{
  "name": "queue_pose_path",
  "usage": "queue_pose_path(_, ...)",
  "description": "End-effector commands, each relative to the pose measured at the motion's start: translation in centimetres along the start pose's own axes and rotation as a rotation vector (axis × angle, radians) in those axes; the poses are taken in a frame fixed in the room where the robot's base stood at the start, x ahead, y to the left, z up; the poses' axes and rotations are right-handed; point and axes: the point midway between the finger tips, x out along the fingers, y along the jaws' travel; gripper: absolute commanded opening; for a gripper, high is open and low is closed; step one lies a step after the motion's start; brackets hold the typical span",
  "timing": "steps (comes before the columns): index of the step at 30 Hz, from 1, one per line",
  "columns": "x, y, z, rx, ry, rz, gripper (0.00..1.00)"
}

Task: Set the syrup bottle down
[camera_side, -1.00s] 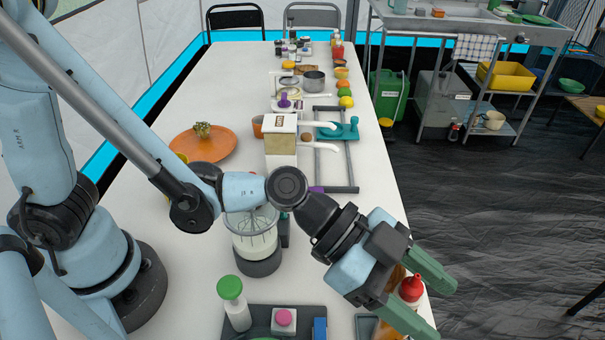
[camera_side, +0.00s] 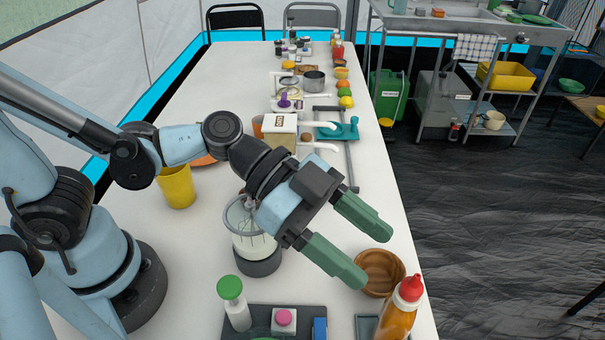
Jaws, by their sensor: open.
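The syrup bottle (camera_side: 398,314), amber with a red cap, stands upright at the near right edge of the white table (camera_side: 330,300). Its base is cut off by the frame's bottom edge. My gripper (camera_side: 372,254) is open and empty, with its two green fingers wide apart. It is above the table, behind and to the left of the bottle, and clear of it. The fingers point toward the right table edge.
A wooden bowl (camera_side: 379,272) sits just behind the bottle. A mixing jar with a whisk (camera_side: 255,240) stands below my wrist. A green-capped bottle (camera_side: 234,300) and a dark tray (camera_side: 265,321) are at the front. A yellow cup (camera_side: 177,187) stands to the left.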

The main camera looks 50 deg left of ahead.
Motion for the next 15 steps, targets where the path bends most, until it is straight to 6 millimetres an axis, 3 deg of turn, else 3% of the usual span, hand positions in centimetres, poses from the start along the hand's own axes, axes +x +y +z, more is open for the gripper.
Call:
queue_pose_path(6, -1.7, 0.0, 0.0, -0.001, 0.0, -0.001, 0.62)
queue_pose_path(15, -2.3, 0.0, 0.0, 0.0, 0.001, 0.001, 0.62)
